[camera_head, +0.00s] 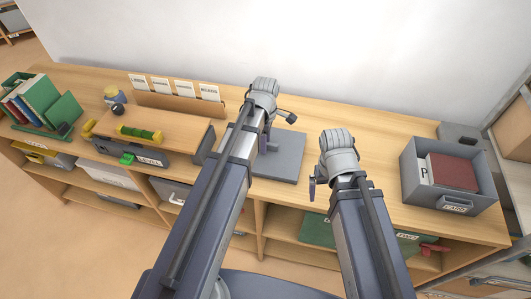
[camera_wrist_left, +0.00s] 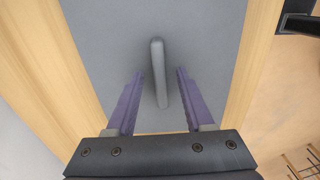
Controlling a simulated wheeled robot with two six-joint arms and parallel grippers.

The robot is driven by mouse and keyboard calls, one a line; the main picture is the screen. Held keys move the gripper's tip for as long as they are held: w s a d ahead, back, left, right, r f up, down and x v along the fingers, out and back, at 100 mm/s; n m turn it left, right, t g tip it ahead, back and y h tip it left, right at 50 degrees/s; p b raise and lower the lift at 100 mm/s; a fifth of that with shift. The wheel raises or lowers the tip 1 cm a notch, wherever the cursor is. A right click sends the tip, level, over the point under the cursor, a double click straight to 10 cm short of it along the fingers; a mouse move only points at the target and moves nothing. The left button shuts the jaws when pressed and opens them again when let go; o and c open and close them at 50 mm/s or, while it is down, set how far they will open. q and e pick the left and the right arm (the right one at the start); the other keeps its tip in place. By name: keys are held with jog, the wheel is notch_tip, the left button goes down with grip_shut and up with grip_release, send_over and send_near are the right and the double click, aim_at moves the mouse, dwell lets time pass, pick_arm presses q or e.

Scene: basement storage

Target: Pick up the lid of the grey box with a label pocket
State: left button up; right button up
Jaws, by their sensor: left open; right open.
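The grey box with a label pocket (camera_head: 484,203) stands open at the right of the counter, with a dark red book and a white item marked P inside. A flat grey lid (camera_head: 288,165) lies on the counter left of it. In the left wrist view the lid (camera_wrist_left: 110,35) fills the middle, with its raised bar handle (camera_wrist_left: 158,70). My left gripper (camera_head: 271,146) is over the lid; its open purple fingers (camera_wrist_left: 160,76) are on either side of the handle, which appears between them ungripped. My right gripper (camera_head: 313,188) is open and empty near the counter's front edge.
A dark grey flat case (camera_head: 460,134) lies behind the box. On the left are a wooden board (camera_head: 160,124) with a yellow-green roll, a card rack (camera_head: 180,103) and green books (camera_head: 40,94). Shelves below hold boxes.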

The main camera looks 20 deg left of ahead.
pick_arm(q)
grip_shut()
dwell(0.4)
